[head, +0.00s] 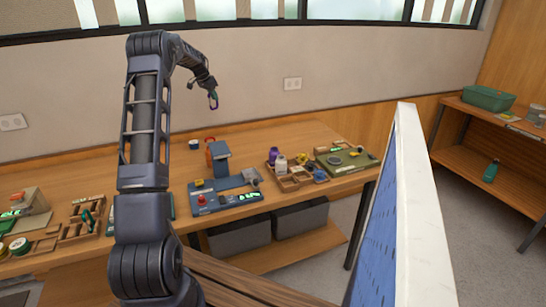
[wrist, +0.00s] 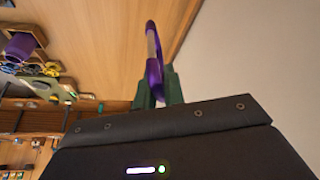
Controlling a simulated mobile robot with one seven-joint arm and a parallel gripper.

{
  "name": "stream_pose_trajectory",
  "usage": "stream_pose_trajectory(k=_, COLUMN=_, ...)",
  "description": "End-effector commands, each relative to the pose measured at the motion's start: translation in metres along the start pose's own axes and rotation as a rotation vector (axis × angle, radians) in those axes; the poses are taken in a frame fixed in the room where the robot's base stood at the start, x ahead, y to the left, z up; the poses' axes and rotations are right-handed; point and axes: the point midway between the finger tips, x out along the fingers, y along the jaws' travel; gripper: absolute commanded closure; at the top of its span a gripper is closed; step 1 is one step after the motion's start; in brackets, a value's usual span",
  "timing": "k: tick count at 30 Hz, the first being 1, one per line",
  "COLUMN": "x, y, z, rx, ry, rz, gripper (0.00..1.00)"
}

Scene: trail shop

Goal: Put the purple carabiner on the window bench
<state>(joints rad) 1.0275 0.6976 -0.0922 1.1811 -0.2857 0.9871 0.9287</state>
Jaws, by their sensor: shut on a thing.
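My gripper (head: 211,88) is raised above the long wooden bench (head: 285,140) that runs along the wall below the windows. It is shut on the purple carabiner (wrist: 154,72), which stands up between the two green fingers in the wrist view, with a paler stretch on its upper part. In the head view the carabiner (head: 214,102) is small and hangs below the fingertips, well clear of the bench top. The lower end of the carabiner is hidden between the fingers in the wrist view.
On the bench stand a blue-grey device (head: 225,195), a wooden tray of small items (head: 290,184), a green case (head: 347,162) and more trays at left. Bare wood shows towards the wall. A white-edged blue panel (head: 410,200) rises at right, before a shelf (head: 500,125).

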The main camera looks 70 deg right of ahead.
Motion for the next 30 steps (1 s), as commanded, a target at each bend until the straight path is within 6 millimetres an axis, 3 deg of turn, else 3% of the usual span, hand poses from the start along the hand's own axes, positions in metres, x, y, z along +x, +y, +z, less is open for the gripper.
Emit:
stream_pose_trajectory(k=1, x=0.009, y=0.008, z=-0.014, rx=0.017, ry=0.001, rz=0.007, gripper=1.0)
stream_pose_trajectory(k=6, x=0.026, y=0.026, z=-0.041, rx=0.052, ry=0.001, rz=0.023, gripper=1.0)
stream_pose_trajectory(k=11, x=0.037, y=0.033, z=-0.048, rx=0.063, ry=0.0, rz=0.029, gripper=1.0)
stream_pose_trajectory(k=30, x=0.155, y=0.034, z=0.004, rx=0.064, ry=-0.001, rz=0.031, gripper=1.0)
